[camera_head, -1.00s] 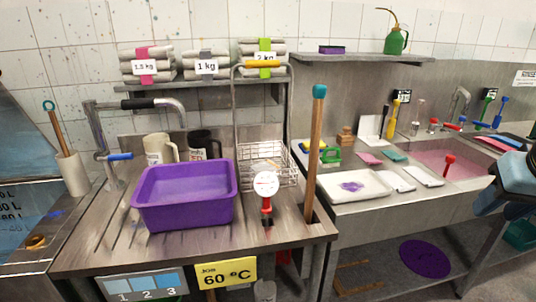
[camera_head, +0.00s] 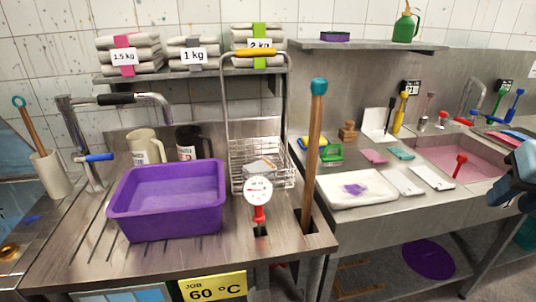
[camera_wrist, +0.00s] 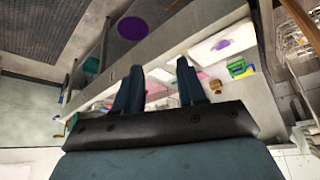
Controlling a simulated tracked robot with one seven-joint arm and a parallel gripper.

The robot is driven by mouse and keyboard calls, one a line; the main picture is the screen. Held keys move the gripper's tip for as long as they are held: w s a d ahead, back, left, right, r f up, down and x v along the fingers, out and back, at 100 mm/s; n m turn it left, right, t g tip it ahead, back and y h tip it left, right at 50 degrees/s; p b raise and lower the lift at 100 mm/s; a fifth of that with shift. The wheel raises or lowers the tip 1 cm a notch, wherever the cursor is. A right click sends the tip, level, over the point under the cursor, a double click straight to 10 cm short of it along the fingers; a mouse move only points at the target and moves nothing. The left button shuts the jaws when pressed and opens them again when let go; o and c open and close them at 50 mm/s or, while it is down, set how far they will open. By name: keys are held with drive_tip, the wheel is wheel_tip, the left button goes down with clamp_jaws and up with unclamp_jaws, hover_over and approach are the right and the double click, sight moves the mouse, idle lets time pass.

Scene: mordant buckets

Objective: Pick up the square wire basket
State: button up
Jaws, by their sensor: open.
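The square wire basket (camera_head: 277,153) stands on the steel bench, behind the dial thermometer (camera_head: 258,192) and to the right of the purple tub. It has a tall wire handle with a yellow grip (camera_head: 250,52) at its top. A grey item seems to lie inside it. Part of its wire shows at the right edge of the wrist view (camera_wrist: 292,40). My gripper (camera_wrist: 160,78) is open and empty in the wrist view, away from the basket. In the head view only part of my arm shows at the right edge.
A purple tub (camera_head: 168,198) stands left of the basket. A wooden stick with a teal top (camera_head: 314,150) rises upright close to its right. Two mugs (camera_head: 146,147) stand behind the tub. A shelf (camera_head: 130,77) with weighed bundles hangs behind the handle. A white tray (camera_head: 378,190) lies farther right.

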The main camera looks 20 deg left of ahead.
drive_tip(key=w+a+f+m+t+y, duration=0.1)
drive_tip(key=w+a+f+m, duration=0.4)
drive_tip(key=w+a, duration=0.55)
drive_tip(key=w+a+f+m+t+y, duration=0.15)
drive_tip(key=w+a+f+m, duration=0.25)
drive_tip(key=w+a+m, duration=0.5)
drive_tip(key=w+a+m+t+y, duration=0.1)
drive_tip(key=w+a+m+y, duration=0.25)
drive_tip(key=a+m, duration=0.5)
drive_tip(key=w+a+m+t+y, duration=0.1)
drive_tip(key=w+a+m+y, duration=0.3)
drive_tip(key=a, duration=0.7)
drive_tip(key=shift+m+h, duration=0.35)
drive_tip(key=shift+h, duration=0.05)
drive_tip(key=shift+d+x, duration=0.2)
drive_tip(key=shift+x, duration=6.2)
drive_tip(key=shift+w, duration=0.2)
clamp_jaws()
